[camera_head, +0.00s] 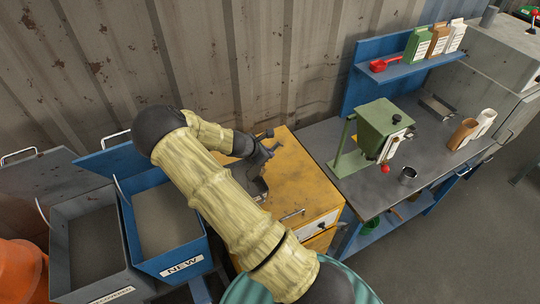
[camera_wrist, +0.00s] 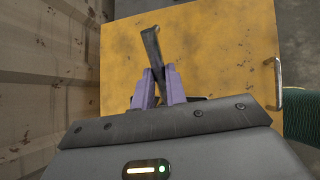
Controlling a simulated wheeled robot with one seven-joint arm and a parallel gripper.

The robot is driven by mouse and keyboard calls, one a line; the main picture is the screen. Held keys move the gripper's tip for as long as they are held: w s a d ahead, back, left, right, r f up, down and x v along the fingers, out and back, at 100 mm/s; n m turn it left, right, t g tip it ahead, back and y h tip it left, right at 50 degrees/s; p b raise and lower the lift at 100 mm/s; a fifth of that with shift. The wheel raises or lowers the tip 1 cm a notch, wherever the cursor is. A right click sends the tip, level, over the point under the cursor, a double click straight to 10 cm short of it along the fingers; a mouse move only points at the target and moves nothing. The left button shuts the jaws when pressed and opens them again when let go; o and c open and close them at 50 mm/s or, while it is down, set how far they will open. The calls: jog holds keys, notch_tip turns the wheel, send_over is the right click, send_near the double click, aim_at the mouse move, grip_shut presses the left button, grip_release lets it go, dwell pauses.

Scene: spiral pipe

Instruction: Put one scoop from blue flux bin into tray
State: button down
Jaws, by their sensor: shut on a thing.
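My gripper (camera_head: 264,150) is over the yellow cabinet top, shut on a dark grey handle-like piece. In the wrist view the purple fingers (camera_wrist: 159,88) close around this dark bar (camera_wrist: 152,48), which sticks out beyond them. The rest of the held thing is mostly hidden, so I cannot tell its full shape. The blue flux bin (camera_head: 183,263), labelled NEW, stands left of my arm with grey-brown material (camera_head: 165,218) in it. A shallow metal tray-like piece (camera_head: 437,107) lies at the back of the right bench; I cannot tell if it is the tray.
A grey bin (camera_head: 62,240) stands left of the blue one. The yellow cabinet (camera_head: 310,185) has a drawer handle at its front. A green hopper (camera_head: 383,128) and a metal cup (camera_head: 407,175) stand on the bench. A red scoop (camera_head: 385,64) lies on the blue shelf.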

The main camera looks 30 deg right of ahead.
jog(key=shift+a+r+h+b, duration=0.2)
jog(key=shift+a+h+b, duration=0.35)
jog(key=shift+a+h, duration=0.2)
jog(key=shift+w+a+r+h+b, duration=0.1)
jog(key=shift+a+r+h+b, duration=0.1)
jog(key=shift+a+h+b, duration=0.6)
jog(key=shift+a+f+n+t+h+b, duration=1)
jog(key=shift+a+n+t+h+b, duration=0.55)
jog(key=shift+a+h+b, duration=4.85)
jog(key=d+r+m+g+y+p, duration=0.1)
jog(key=d+y+p, duration=0.4)
jog(key=p, duration=0.5)
notch_tip(320, 180, up, 2)
jog(key=shift+d+r+m+g+y+p, duration=0.1)
jog(key=shift+d+m+g+y+p, duration=0.35)
jog(key=shift+y, duration=0.6)
